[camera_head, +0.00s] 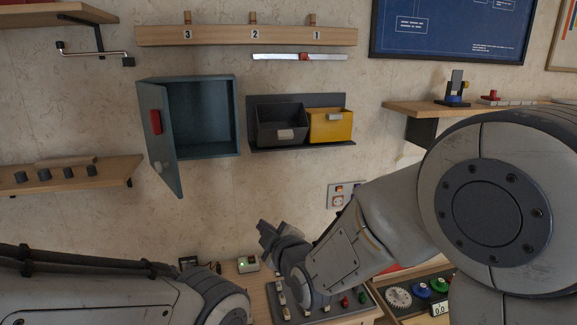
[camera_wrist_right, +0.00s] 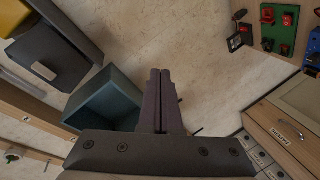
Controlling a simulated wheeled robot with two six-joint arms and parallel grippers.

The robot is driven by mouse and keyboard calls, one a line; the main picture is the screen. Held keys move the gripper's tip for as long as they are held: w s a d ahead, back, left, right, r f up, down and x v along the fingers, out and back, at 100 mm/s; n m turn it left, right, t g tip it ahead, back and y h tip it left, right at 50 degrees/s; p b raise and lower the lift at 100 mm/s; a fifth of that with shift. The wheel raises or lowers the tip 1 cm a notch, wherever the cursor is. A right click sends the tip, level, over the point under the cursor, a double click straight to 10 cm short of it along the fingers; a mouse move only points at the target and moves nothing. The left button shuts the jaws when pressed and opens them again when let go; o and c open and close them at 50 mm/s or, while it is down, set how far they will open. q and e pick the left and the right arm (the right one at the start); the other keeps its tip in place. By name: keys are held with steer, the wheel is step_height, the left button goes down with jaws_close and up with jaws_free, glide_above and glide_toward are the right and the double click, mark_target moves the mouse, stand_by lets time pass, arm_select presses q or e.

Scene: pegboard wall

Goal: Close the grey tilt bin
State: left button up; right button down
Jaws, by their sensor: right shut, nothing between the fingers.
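The grey tilt bin (camera_head: 268,128) sits in the left half of a dark wall rack (camera_head: 330,100), with a pale handle on its front. Its top is open to view and it leans out farther than the yellow bin beside it. In the right wrist view the grey bin (camera_wrist_right: 45,50) is at upper left, apart from my fingers. My right gripper (camera_head: 265,229) is shut and empty, below the rack; its fingers (camera_wrist_right: 160,72) also show together in the wrist view. My left arm comes in at lower left, but its gripper is not in view.
The yellow bin (camera_head: 331,127) is right of the grey one. A teal cabinet (camera_head: 208,118) with its door (camera_head: 160,135) swung open stands to the left. A wall panel with a socket (camera_head: 337,201) is at lower right.

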steer(key=w+d+r+n+t+b, duration=0.2)
steer(key=w+d+n+t+b, duration=0.15)
steer(key=t, duration=0.35)
arm_select(q)
step_height(320, 180, down, 6)
steer(key=b, duration=0.1)
arm_select(e)
steer(key=n+t+p, duration=0.2)
steer(key=t+p, duration=0.3)
steer(key=p, duration=0.1)
glide_toward(287, 138)
steer(key=shift+h, duration=0.3)
steer(key=x, duration=0.5)
steer(key=shift+w+r, duration=0.1)
steer(key=shift+r, duration=0.35)
arm_select(q)
step_height(287, 138, up, 7)
steer(key=shift+p, duration=0.3)
arm_select(e)
steer(key=shift+w+a+r, duration=0.15)
steer(key=shift+w+r, duration=0.1)
steer(key=shift+w, duration=0.2)
arm_select(q)
steer(key=shift+r, duration=0.1)
